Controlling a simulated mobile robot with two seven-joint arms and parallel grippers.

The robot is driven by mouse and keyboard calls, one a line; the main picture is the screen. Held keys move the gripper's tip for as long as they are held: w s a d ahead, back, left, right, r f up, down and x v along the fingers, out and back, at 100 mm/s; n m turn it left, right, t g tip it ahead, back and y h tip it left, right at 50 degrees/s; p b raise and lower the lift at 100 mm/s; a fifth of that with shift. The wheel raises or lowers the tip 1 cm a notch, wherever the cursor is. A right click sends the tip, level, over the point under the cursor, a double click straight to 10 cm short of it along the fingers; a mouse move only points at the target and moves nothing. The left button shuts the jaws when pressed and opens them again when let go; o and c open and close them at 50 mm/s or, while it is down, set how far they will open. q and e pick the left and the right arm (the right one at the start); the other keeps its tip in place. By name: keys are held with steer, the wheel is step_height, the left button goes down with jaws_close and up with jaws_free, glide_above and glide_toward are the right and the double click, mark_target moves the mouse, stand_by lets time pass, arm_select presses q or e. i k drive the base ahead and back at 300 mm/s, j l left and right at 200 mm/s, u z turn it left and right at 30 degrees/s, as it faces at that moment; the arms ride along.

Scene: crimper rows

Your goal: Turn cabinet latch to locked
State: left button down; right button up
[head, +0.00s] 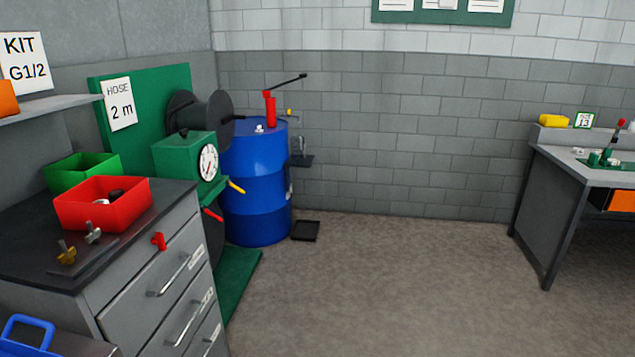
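A grey drawer cabinet (110,278) with a dark top stands at the left in the head view. A small red latch (159,241) sits on its front near the top edge, above the upper drawer handle. It is small here, and I cannot tell whether it stands at locked or unlocked. The drawers I can see look shut. Neither of my grippers is in view.
On the cabinet stand a red bin (103,204), a green bin (82,171) and small fittings (67,253). Behind are a green machine with a dial (190,163) and a blue drum (256,190). A workbench (563,195) stands right. The middle floor is clear.

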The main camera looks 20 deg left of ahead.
mark_target(159, 240)
steer(key=u, duration=1.65)
steer(key=i+l+u, duration=0.1)
steer(key=i+l, duration=0.25)
steer(key=l, duration=0.3)
steer(key=i+l+u, duration=0.25)
steer(key=l, duration=0.4)
steer(key=i+l, duration=0.25)
steer(key=i+l+u, duration=0.15)
steer(key=l, duration=0.3)
steer(key=i+l+u, duration=0.1)
steer(key=l, duration=0.3)
